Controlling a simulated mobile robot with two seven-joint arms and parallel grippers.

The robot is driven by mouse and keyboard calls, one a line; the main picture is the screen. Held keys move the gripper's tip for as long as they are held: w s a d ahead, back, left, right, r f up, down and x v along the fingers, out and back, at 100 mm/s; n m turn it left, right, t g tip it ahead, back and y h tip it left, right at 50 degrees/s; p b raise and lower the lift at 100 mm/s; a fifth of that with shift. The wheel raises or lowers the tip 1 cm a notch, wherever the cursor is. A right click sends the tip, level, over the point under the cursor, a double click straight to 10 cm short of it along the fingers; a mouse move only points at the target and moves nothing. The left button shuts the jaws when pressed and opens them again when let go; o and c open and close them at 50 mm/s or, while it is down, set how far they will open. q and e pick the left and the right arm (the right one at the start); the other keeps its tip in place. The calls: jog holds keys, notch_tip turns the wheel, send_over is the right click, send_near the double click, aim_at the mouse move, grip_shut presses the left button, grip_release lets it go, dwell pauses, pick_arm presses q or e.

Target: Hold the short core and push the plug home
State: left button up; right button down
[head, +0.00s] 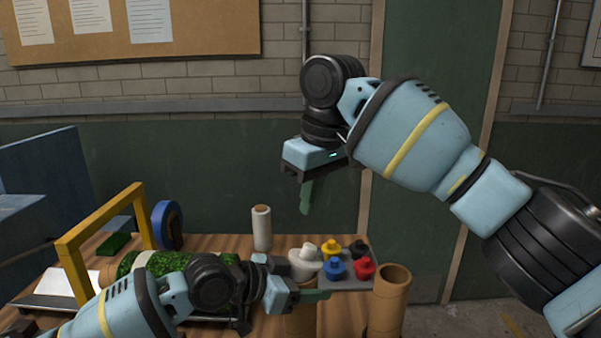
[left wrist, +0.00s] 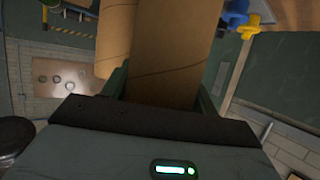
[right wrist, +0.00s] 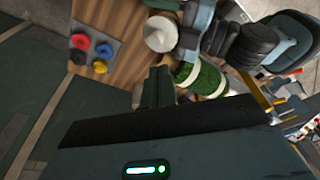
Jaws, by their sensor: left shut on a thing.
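The short cardboard core (head: 300,322) stands upright at the table's front. My left gripper (head: 312,296) is shut on its side; in the left wrist view the core (left wrist: 172,60) fills the space between the fingers. A white plug (head: 305,264) with a knob sits at the core's top; how deep it sits I cannot tell. In the right wrist view the plug (right wrist: 160,34) shows as a round white disc. My right gripper (head: 306,196) is raised above the plug, pointing down, fingers together and empty, clear of it.
A grey tray (head: 352,284) holds yellow, black, blue and red plugs just right of the white one. Another cardboard core (head: 390,300) stands to the right. A white spool (head: 262,228) stands behind. A green turf roll (head: 165,262) and yellow frame (head: 100,215) are at left.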

pick_arm(q)
jog(key=shift+r, duration=0.1)
pick_arm(e)
jog(key=shift+s+d+f+n+t+y, duration=0.25)
jog(key=shift+s+f+n, duration=0.1)
jog(key=shift+f, duration=0.2)
jog(key=shift+s+d+f+n+t+y, duration=0.15)
jog(key=shift+s+d+f+n+y, duration=0.15)
jog(key=shift+f, duration=0.2)
jog(key=shift+w+a+f, duration=0.1)
